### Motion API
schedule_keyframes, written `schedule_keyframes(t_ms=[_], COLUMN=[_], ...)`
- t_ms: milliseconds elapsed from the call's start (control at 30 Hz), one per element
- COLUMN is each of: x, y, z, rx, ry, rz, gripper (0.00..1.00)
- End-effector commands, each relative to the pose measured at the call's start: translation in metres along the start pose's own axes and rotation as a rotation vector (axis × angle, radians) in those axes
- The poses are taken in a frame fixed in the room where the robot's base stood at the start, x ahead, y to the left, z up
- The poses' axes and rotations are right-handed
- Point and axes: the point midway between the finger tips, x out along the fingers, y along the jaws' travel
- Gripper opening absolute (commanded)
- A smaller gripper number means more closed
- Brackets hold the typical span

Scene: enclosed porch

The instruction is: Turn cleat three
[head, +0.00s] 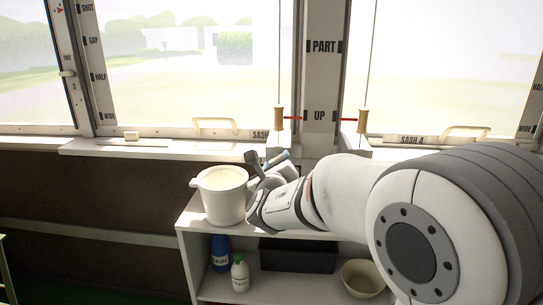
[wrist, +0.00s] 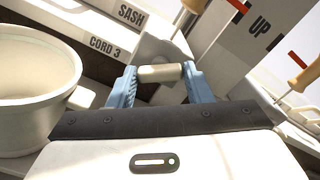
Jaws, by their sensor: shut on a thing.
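My gripper (wrist: 160,82) has its two blue fingers closed on the ends of a short cream cylinder, which I take to be cleat three (wrist: 159,73). The cleat sits in front of a pale grey block beside a strip marked CORD 3 (wrist: 108,46). In the head view my gripper (head: 268,163) is at the foot of the post between the windows, just above the shelf unit. The cleat cannot be made out in the head view. Its turned angle cannot be told.
A white pot (head: 223,197) stands close left of my gripper, on the shelf unit (head: 187,222). Wooden cord handles (head: 279,119) hang by the post marked PART and UP (head: 321,75). Bottles, a dark box and a bowl (head: 364,279) are on the lower shelf.

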Motion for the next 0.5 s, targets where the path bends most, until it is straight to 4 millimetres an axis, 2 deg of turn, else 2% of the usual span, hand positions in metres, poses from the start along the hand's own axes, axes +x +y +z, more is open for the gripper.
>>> schedule_keyframes(t_ms=[500], x=[0.0002], y=[-0.0016], z=[0.003], rx=[-0.492], ry=[0.003], rz=[0.003], gripper=[0.23])
